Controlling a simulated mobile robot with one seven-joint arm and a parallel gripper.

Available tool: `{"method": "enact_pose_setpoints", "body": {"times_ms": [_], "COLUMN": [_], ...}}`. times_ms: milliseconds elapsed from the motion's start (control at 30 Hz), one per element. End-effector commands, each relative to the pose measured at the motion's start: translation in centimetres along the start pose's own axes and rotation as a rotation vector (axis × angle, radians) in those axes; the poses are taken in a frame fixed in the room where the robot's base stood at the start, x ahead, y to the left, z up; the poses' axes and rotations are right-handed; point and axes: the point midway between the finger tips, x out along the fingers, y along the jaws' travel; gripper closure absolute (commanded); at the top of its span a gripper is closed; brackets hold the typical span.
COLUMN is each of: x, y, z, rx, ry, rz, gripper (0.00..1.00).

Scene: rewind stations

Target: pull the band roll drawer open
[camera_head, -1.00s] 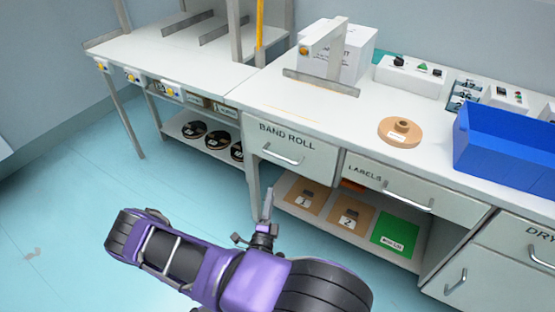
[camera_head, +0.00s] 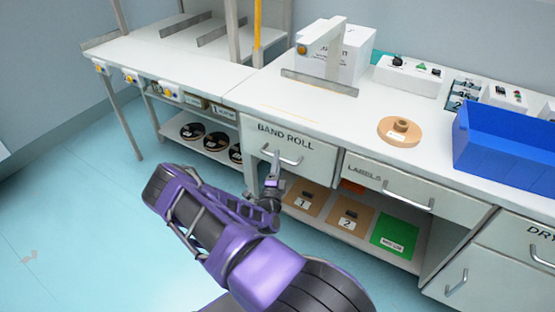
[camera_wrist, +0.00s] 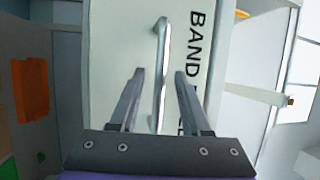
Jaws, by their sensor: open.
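The band roll drawer (camera_head: 312,159) is shut, with a white front, a "BAND ROLL" label and a bar handle (camera_head: 283,157). My gripper (camera_head: 274,160) is at the drawer front, by the left part of the handle. In the wrist view the handle (camera_wrist: 160,75) runs lengthwise between the two open fingers of my gripper (camera_wrist: 159,88), with a gap to each finger. The drawer front (camera_wrist: 118,40) fills the middle of that view. I cannot tell how far the fingertips reach past the handle.
The labels drawer (camera_head: 365,176) is to the right, also shut. A lower shelf with a green card (camera_head: 394,236) lies beneath. The blue bin (camera_head: 510,148) and a tan roll (camera_head: 398,130) stand on the bench top.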

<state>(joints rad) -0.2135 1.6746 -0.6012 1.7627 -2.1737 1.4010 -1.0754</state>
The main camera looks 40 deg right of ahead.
Motion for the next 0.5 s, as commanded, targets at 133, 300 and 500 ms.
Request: {"method": "enact_pose_setpoints", "body": {"times_ms": [133, 300, 500], "x": [1.17, 1.48, 1.44], "y": [-0.01, -0.03, -0.04], "z": [-0.04, -0.03, -0.03], "rx": [0.0, -0.001, -0.001], "ry": [0.0, 0.0, 0.0], "rz": [-0.001, 0.0, -0.001], "gripper": [0.53, 0.53, 0.62]}}
